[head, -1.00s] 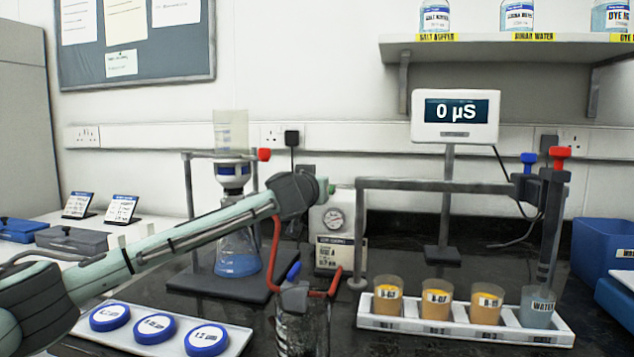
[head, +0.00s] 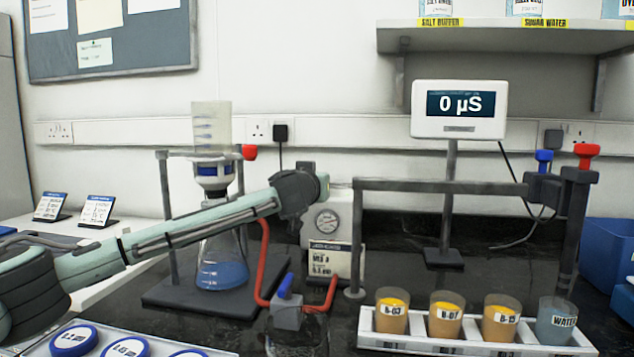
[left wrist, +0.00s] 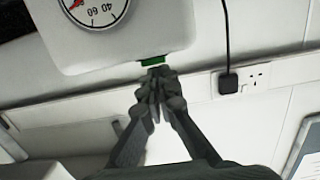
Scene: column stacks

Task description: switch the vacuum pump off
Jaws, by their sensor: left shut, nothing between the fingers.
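The vacuum pump (head: 340,262) is a white box with a round dial gauge on its front, standing on the dark bench behind the red tubing. My left gripper (head: 326,186) is at the top of the pump in the head view. In the left wrist view the pump (left wrist: 150,28) fills the upper left, and a small green part, likely its switch (left wrist: 152,60), shows at its edge. The shut, empty fingertips (left wrist: 157,72) are right at this green part; I cannot tell if they touch. My right gripper is out of view.
A filter flask (head: 222,268) with blue liquid stands left of the pump. Red tubing (head: 264,265) and a blue-handled valve (head: 287,312) are in front. A grey bar frame (head: 440,186), a meter display (head: 459,110) and a cup tray (head: 400,345) are at right.

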